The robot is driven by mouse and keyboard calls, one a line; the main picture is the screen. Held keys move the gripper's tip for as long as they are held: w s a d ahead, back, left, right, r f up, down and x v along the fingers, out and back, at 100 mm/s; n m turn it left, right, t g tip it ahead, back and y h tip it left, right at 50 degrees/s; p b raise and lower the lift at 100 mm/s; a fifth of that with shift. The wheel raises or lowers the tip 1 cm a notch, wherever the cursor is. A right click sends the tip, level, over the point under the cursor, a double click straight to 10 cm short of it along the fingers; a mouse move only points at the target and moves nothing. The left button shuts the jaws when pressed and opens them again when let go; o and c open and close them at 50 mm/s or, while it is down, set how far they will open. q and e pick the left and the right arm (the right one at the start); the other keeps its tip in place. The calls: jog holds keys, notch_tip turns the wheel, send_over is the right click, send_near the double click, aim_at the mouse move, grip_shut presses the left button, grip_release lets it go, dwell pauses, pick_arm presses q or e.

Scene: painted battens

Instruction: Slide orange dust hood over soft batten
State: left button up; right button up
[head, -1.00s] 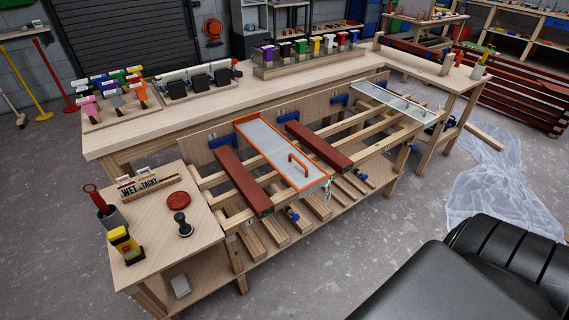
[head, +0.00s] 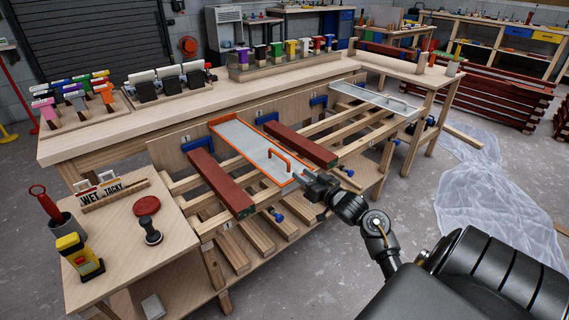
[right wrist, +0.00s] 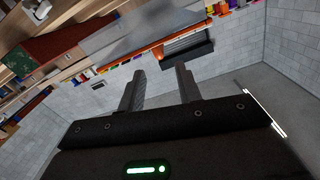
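The orange dust hood (head: 250,148), a grey panel with an orange rim and an orange handle (head: 278,158), lies on the rack between two dark red battens, the left batten (head: 218,180) and the right batten (head: 300,144). Nothing I see marks either batten as soft. My right gripper (head: 303,180) is just off the hood's near right corner, close to the handle and not holding it. In the right wrist view my right gripper (right wrist: 158,78) is open and empty, with the hood's orange edge (right wrist: 140,56) beyond the fingers. My left gripper is out of view.
A second, grey-rimmed hood (head: 375,98) lies at the rack's right. A side table (head: 180,235) at the left holds WET and TACKY signs (head: 103,188), a red disc and a stamp. Plastic sheeting (head: 490,190) covers floor at the right.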

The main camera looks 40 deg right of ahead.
aim_at(289, 163)
jog(key=w, duration=0.7)
jog(key=w+b, duration=0.1)
jog(key=w, duration=0.2)
jog(key=shift+w+d+r, duration=0.2)
jog(key=shift+d, duration=0.1)
jog(key=shift+w, duration=0.3)
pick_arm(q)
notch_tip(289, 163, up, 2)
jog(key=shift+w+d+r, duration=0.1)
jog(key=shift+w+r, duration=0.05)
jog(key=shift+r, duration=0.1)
pick_arm(e)
jog(key=shift+c, duration=0.4)
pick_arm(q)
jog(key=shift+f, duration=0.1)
pick_arm(e)
grip_shut()
